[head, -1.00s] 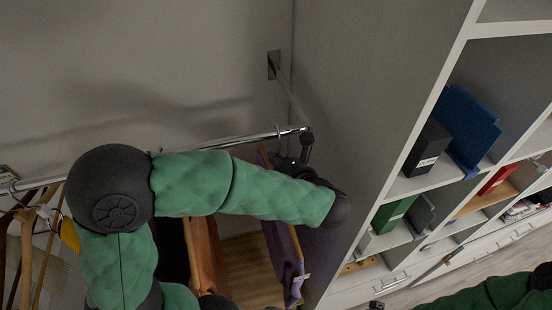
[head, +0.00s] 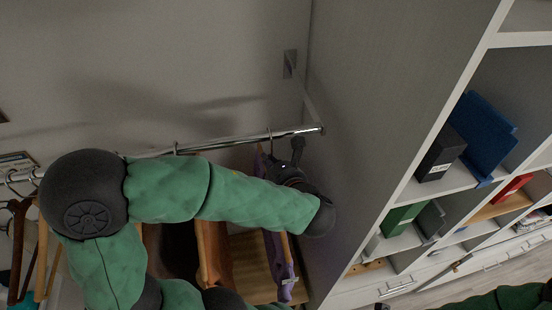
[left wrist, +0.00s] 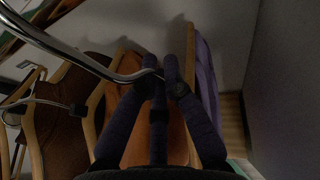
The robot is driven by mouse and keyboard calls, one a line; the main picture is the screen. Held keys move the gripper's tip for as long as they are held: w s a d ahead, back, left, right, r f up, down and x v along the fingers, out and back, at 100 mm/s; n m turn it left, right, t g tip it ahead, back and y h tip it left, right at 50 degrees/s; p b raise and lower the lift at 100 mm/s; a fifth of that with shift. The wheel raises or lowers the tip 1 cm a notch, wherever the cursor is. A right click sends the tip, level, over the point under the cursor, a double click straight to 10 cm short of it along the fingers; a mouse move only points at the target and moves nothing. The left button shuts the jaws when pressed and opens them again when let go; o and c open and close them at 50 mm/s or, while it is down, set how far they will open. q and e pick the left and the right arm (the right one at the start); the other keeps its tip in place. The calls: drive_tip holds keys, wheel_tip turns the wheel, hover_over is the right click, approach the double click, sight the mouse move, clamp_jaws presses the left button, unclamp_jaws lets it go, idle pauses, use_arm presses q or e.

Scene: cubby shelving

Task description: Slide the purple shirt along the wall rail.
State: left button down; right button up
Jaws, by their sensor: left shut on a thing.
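The purple shirt (head: 273,262) hangs on a wooden hanger near the right end of the metal wall rail (head: 228,142). It also shows in the left wrist view (left wrist: 206,85), right of the fingers. A hook (head: 270,140) goes up to the rail. My left gripper (head: 297,150) is just below the rail, partly hidden by my green arm. In the left wrist view the fingers (left wrist: 160,82) are shut at the top of the hanger, close to the rail; the gripped part is mostly hidden. Only a dark tip at the bottom edge may belong to my right gripper (head: 380,306).
An orange-brown garment (head: 215,255) and a dark one hang to the left of the shirt. Bare wooden hangers (head: 28,250) hang at the far left. A grey side panel (head: 385,110) stands close right of the rail end, with cubby shelves (head: 455,185) beyond it.

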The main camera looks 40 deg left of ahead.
use_arm(q)
drive_tip(key=s+a+p, duration=0.1)
drive_tip(key=s+a, duration=0.4)
drive_tip(key=s, duration=0.1)
idle(0.9)
idle(0.3)
drive_tip(key=c, duration=1.3)
unclamp_jaws()
drive_tip(key=v, duration=1.2)
